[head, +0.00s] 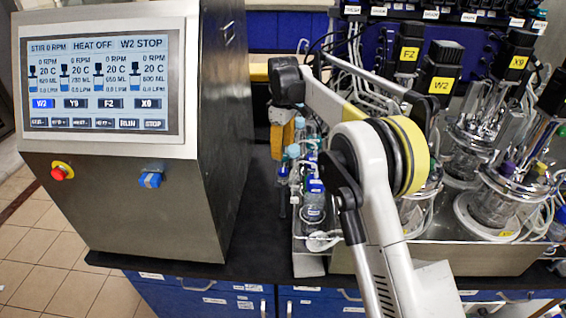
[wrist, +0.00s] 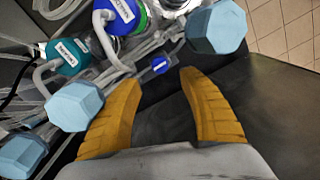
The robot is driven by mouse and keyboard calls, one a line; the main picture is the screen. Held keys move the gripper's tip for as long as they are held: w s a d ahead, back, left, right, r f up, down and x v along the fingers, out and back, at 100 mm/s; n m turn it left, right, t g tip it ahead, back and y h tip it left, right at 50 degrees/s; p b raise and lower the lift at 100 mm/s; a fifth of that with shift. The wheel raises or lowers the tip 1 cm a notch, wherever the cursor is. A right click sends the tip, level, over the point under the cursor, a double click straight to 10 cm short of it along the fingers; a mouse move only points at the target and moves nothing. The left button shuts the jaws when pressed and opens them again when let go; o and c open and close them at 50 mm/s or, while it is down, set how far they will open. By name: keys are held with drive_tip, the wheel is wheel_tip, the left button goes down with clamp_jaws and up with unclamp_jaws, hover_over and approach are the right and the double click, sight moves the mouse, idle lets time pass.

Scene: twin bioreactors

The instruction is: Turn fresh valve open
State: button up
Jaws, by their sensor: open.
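My gripper (wrist: 161,80) has two orange-yellow fingers spread apart with nothing between them. It points down beside the tubing and bottles; in the head view its yellow finger (head: 283,138) shows left of the bottles. A small blue part with a white label (wrist: 160,65) lies just beyond the fingertips among clear tubing, apart from them. It may be the fresh valve, but its label is too small to read and I cannot tell its setting.
Light blue hexagonal caps (wrist: 75,105) flank the fingers, with another cap (wrist: 216,27) at upper right. A blue-collared bottle (wrist: 118,14) and teal-capped bottle (wrist: 68,56) stand close by. The control cabinet (head: 140,225) stands left. Dark bench (wrist: 275,110) is clear at right.

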drive_tip(key=shift+r, duration=1.6)
drive_tip(key=s+d+r+m+t+b, duration=0.2)
drive_tip(key=s+d+r+m+b, duration=0.15)
drive_tip(key=s+d, duration=0.5)
drive_tip(key=s+d+r+m+t+b, duration=0.2)
drive_tip(key=s+d+m+b, duration=0.3)
drive_tip(key=s, duration=0.6)
drive_tip(key=s+d+f+m+t+b, duration=0.1)
drive_tip(key=s+d+f+m, duration=0.1)
drive_tip(key=s+d+f, duration=0.2)
drive_tip(key=s+d+f+m+t+b, duration=0.2)
drive_tip(key=s+d+f, duration=0.2)
drive_tip(key=s+f, duration=0.6)
drive_tip(key=s, duration=0.5)
drive_tip(key=shift+s+m, duration=0.25)
drive_tip(key=shift+m, duration=0.1)
